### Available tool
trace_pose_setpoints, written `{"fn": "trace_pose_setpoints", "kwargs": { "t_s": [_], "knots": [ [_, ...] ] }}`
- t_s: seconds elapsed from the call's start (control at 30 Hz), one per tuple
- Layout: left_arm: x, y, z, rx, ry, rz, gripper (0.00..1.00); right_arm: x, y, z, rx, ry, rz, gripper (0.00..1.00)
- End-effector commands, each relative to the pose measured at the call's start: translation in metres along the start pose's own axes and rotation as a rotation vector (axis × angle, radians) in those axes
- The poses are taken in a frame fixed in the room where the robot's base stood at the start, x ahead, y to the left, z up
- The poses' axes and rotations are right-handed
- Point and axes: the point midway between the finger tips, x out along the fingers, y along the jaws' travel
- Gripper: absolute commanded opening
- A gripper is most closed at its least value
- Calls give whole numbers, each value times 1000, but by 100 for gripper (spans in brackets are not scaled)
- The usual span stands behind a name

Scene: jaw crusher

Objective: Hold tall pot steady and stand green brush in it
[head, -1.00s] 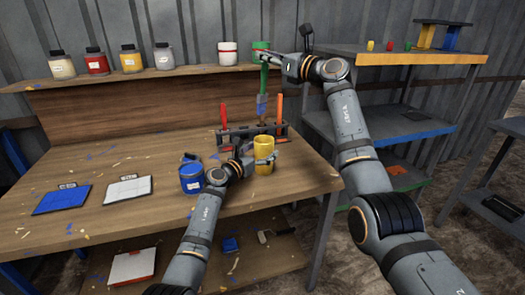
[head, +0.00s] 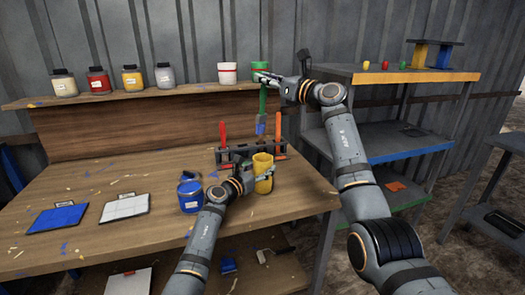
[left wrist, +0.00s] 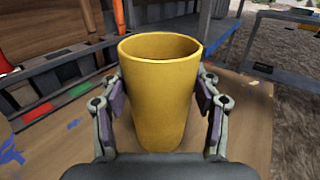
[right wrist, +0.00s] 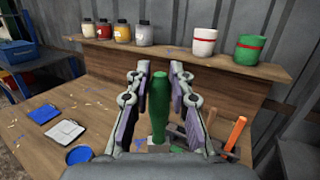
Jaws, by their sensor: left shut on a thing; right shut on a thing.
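The tall yellow pot (head: 263,184) stands upright near the right end of the workbench. My left gripper (head: 262,168) is shut around its sides; the left wrist view shows the pot (left wrist: 158,95) between both fingers. My right gripper (head: 263,77) is shut on the green brush (head: 262,103) and holds it up, bristles down, in front of the back panel. The bristles look blue-grey and appear above the tool rack and the pot in the head view. The green handle (right wrist: 160,105) shows between the fingers in the right wrist view. The pot's inside bottom is hidden.
A dark tool rack (head: 235,153) with red and orange-handled tools stands behind the pot. A blue jar (head: 190,196) stands left of it. Several jars line the back shelf (head: 130,92). A shelving unit (head: 400,75) stands at right. The front left bench has two flat boards.

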Motion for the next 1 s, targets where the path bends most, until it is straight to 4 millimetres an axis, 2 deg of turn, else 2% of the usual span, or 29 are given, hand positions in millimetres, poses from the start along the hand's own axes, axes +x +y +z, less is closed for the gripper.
{"fn": "trace_pose_setpoints", "kwargs": {
  "t_s": [0.03, 0.2, 0.33, 0.57, 1.0],
  "knots": [
    [0, 0, 0, 0, 0, 0, 26, -4, 2, -12, -10, -9, 1, 0],
    [0, 0, 0, 0, 0, 0, 26, -22, 13, -36, -73, -63, -1, 0],
    [0, 0, 0, 0, 0, 0, 26, -30, 18, -43, -97, -84, -2, 0],
    [0, 0, 0, 0, 0, 0, 26, -31, 18, -48, -99, -84, -3, 0],
    [0, 0, 0, 0, 0, 0, 26, -36, 19, -86, -98, -82, -3, 0]
  ]
}}
